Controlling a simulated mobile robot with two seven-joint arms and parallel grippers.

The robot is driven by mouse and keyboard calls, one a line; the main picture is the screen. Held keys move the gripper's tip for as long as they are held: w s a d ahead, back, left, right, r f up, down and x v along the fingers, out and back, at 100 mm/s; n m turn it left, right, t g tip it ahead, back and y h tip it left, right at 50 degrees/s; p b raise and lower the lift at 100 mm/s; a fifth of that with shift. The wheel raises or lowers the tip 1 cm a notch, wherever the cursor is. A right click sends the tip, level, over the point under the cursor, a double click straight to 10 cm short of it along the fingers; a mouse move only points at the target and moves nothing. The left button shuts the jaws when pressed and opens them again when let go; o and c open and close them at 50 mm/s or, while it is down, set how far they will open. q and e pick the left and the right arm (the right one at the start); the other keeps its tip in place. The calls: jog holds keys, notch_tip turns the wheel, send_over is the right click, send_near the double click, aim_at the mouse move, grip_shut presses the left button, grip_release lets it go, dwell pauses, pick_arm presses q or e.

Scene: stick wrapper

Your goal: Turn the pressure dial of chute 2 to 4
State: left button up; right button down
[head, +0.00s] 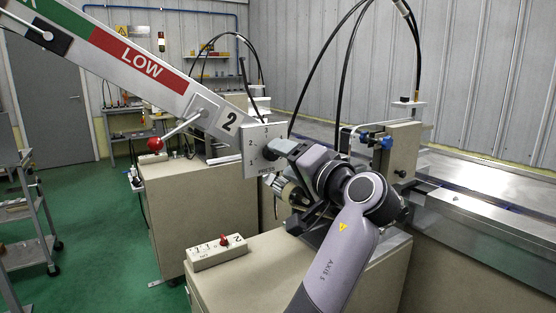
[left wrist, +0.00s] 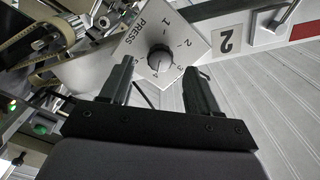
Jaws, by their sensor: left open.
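The pressure dial is a dark round knob (left wrist: 160,58) on a white plate (left wrist: 143,38) marked PRESS with numbers around it. The plate also shows in the head view (head: 252,160), under the chute arm with the label 2 (head: 230,122). My left gripper (left wrist: 160,70) is open, with one finger on each side of the knob in the left wrist view. The knob's pointer is too small to read surely. My right gripper is out of view.
A sloped chute with a red LOW band (head: 142,62) runs to the upper left. A red-ball lever (head: 156,144) sticks out below it. A box with a red switch (head: 224,240) stands on the beige cabinet. Cables and a roller mechanism (head: 290,190) are close to my arm.

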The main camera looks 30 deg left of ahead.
pick_arm(q)
jog(key=v, duration=0.3)
dwell(0.5)
